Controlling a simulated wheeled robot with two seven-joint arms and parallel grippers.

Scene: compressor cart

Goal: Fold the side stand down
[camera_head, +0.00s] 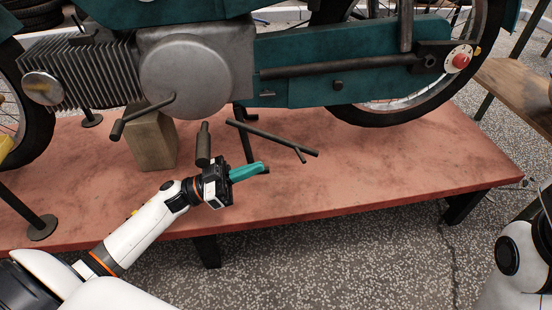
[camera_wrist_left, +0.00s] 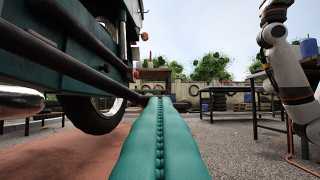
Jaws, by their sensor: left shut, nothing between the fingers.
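The motorcycle's side stand appears to be the thin dark bar (camera_head: 272,138) with a short prong near its right end. It runs nearly level below the teal frame, just above the red platform in the picture. My left gripper (camera_head: 262,168) is just in front of and below this bar, with its teal fingers together, empty and pointing right. In the left wrist view the shut fingers (camera_wrist_left: 160,98) reach forward, and a dark bar (camera_wrist_left: 75,68) runs along their left side towards their tips. I cannot tell whether they touch. My right gripper is out of view.
The motorcycle's engine (camera_head: 185,70) overhangs the platform (camera_head: 390,180). A wooden block (camera_head: 151,140) supports it, and a dark peg (camera_head: 203,145) hangs left of my gripper. A wooden bench (camera_head: 515,90) stands at right.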

